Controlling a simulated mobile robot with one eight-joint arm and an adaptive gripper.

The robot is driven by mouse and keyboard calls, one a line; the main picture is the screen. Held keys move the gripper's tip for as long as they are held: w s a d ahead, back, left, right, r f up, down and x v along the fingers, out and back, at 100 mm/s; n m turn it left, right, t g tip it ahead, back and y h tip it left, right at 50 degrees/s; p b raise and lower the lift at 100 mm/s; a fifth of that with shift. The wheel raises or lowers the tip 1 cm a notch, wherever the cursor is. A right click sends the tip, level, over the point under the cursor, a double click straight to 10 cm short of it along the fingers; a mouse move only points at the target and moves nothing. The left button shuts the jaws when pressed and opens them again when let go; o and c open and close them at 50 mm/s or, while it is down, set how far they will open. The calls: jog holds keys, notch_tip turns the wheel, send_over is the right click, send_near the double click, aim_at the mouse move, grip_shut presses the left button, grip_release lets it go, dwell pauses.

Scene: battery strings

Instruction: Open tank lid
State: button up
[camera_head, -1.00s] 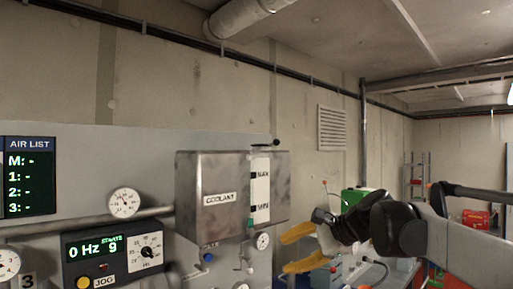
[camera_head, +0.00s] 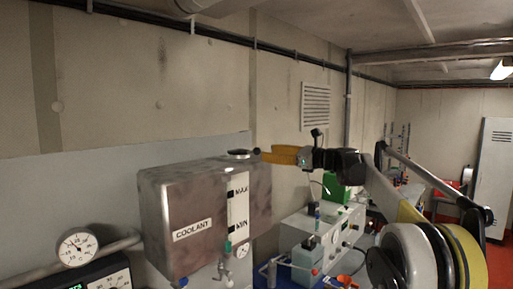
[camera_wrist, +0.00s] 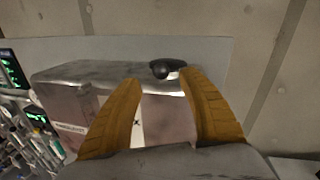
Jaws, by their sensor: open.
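The coolant tank (camera_head: 165,215) is a brushed-metal box on the wall panel, with a COOLANT label and a MAX/MIN level strip (camera_head: 238,212). Its dark lid (camera_head: 238,154) sits on the top at the right rear and looks closed. In the wrist view the black lid (camera_wrist: 160,68) shows just beyond my fingertips, with the tank top (camera_wrist: 95,72) to its left. My gripper (camera_head: 264,155) is open and empty, at about lid height and just right of it. In the wrist view my two yellow fingers (camera_wrist: 160,80) are spread apart below the lid; I cannot tell whether they touch it.
A round gauge (camera_head: 78,246) and a pipe are left of the tank. A small gauge (camera_head: 243,250) hangs below its right side. A bench machine (camera_head: 310,235) and a green box (camera_head: 337,188) stand to the right. The wall is close behind the lid.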

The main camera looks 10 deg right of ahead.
aim_at(257, 151)
jog(key=p+x, duration=0.1)
jog(key=x, duration=0.5)
jog(key=shift+d, duration=0.1)
grip_shut()
